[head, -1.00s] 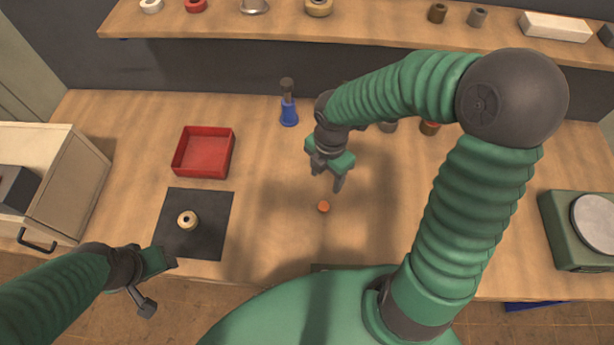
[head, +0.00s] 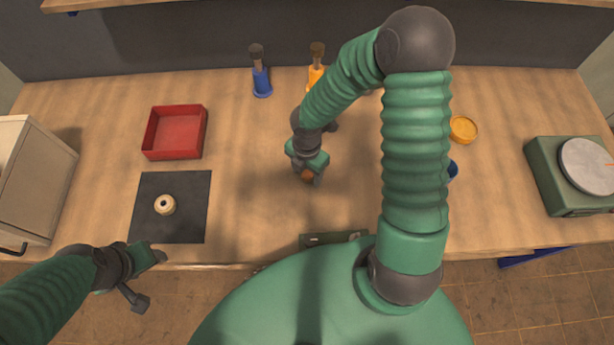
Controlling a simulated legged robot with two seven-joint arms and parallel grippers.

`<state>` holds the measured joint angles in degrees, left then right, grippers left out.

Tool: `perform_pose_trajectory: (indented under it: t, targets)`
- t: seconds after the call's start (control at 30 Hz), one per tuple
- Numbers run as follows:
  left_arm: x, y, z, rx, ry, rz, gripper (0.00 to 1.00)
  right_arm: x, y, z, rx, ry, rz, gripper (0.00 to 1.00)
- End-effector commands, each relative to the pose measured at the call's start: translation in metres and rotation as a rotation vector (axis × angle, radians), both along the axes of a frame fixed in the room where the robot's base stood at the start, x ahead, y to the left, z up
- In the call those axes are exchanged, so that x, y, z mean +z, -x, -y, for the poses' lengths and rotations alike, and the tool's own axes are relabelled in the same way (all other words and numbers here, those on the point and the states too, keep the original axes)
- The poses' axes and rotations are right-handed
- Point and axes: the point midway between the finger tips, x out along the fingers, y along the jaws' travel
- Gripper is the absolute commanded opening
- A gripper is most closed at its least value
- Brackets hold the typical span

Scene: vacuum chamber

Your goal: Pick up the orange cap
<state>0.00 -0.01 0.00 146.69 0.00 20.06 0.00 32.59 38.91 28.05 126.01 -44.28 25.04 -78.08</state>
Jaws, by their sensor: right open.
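The small orange cap (head: 307,175) lies on the wooden table in the middle of the head view. My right gripper (head: 308,179) is right over it, pointing down, with its fingers on either side of the cap. The fingers are open, and part of the cap is hidden by the gripper. Whether the fingers touch the cap I cannot tell. My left gripper (head: 145,278) is off the table's front edge at the lower left, with its fingers apart and nothing between them.
A red tray (head: 176,154) and a black mat (head: 143,224) with a beige ring (head: 165,204) are at left. A blue-based tool (head: 261,82) and a yellow-based tool (head: 315,76) stand behind. A yellow dish (head: 463,129) and a green scale (head: 560,190) are at right.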

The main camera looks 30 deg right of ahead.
Motion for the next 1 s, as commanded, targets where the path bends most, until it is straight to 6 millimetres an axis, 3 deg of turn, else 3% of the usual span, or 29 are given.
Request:
perform_pose_trajectory:
  t: [0.2,0.6,0.87,1.0]
  targets:
    - [0.0,0.0,0.0,0.0,0.0,0.0,0.54,0.0,0.0,0.0,0.0,0.001,0.001,0.54]
    - [0.0,0.0,0.0,0.0,0.0,0.0,0.54,0.0,0.0,0.0,0.0,0.0,0.0,0.01]
    - [0.001,0.0,0.0,0.0,0.0,0.0,0.54,0.001,0.0,0.0,0.0,0.0,0.001,0.0]
    - [0.009,0.0,0.0,0.0,0.0,0.0,0.54,0.018,-0.001,0.001,-0.002,0.001,0.003,0.0]
